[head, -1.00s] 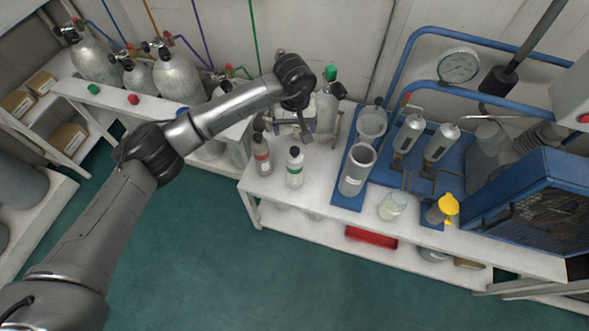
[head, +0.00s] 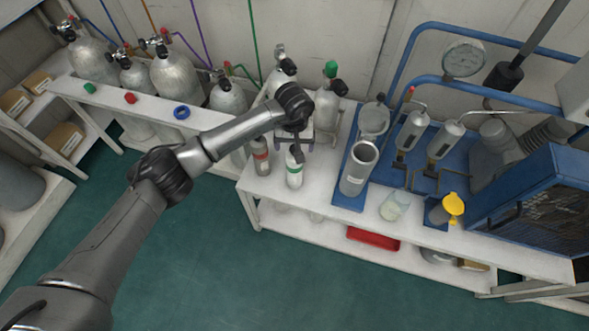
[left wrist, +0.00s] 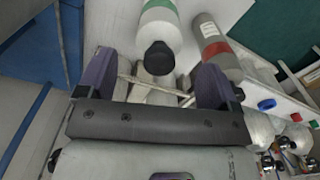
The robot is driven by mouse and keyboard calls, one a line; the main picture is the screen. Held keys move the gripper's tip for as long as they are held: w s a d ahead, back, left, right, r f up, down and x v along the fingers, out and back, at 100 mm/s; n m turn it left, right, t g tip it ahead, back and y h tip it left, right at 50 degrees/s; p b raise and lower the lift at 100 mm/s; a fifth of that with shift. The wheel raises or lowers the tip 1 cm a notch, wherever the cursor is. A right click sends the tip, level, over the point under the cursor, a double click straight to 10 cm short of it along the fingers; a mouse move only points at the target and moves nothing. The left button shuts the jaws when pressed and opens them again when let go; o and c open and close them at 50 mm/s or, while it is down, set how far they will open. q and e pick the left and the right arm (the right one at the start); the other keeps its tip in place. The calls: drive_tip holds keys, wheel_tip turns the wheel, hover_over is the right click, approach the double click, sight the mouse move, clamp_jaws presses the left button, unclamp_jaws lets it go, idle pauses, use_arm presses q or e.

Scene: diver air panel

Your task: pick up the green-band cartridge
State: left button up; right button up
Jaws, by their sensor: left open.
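The green-band cartridge (head: 294,178) is a white bottle with a green band, standing upright near the front left of the white bench. In the left wrist view its white body (left wrist: 162,28) and black cap show just beyond my fingers. My left gripper (head: 298,152) is over the cartridge's top in the head view and partly hides its cap. In the left wrist view, the fingers of my left gripper (left wrist: 155,75) are wide apart, with the black cap roughly in line with the gap. Nothing is held. My right gripper is not in view.
A grey red-band cartridge (head: 261,160) stands close to the left of the green-band one. Gas cylinders (head: 180,80) line the back left.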

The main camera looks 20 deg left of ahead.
sight(295, 167)
use_arm(q)
wheel_tip(295, 167, down, 5)
drive_tip(key=shift+d+r+b, duration=0.1)
drive_tip(key=shift+r+b, duration=0.05)
drive_tip(key=shift+b, duration=0.6)
drive_tip(key=c, duration=0.6)
drive_tip(key=shift+r, duration=0.1)
drive_tip(key=c, duration=0.9)
